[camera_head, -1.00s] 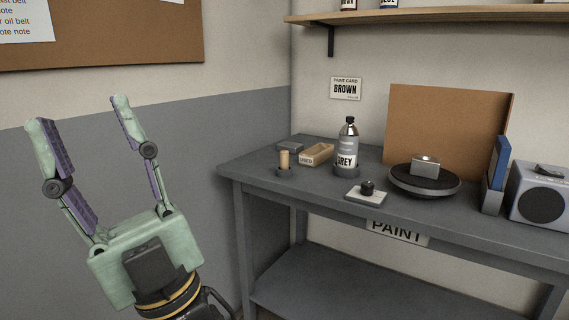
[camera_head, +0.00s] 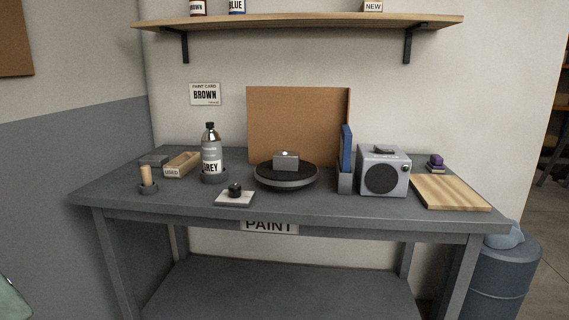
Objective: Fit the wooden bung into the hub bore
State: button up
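A small upright tan, wood-coloured cylinder (camera_head: 146,175) stands in a dark round holder (camera_head: 148,188) at the left front of the grey bench (camera_head: 330,211). It may be the wooden bung, but I cannot confirm that. No hub with a bore can be clearly made out. A grey block (camera_head: 286,164) sits on a dark round turntable (camera_head: 286,183) mid-bench. Only a pale green edge of my gripper (camera_head: 12,302) shows at the bottom left corner, well apart from the bench. Its fingers are out of frame.
A grey-labelled bottle (camera_head: 211,150), a wooden tray marked USED (camera_head: 182,164) and a white pad with a black knob (camera_head: 235,196) stand on the left half. A blue binder (camera_head: 346,150), radio (camera_head: 384,170) and wooden board (camera_head: 450,191) are on the right. A shelf (camera_head: 300,24) hangs above.

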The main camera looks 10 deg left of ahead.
aim_at(282, 161)
jog(key=i+l+u, duration=0.15)
jog(key=i, duration=0.45)
jog(key=i+l+u, duration=0.2)
jog(key=i, duration=0.4)
jog(key=j+u, duration=0.1)
jog(key=u, duration=1.25)
jog(key=i, duration=1)
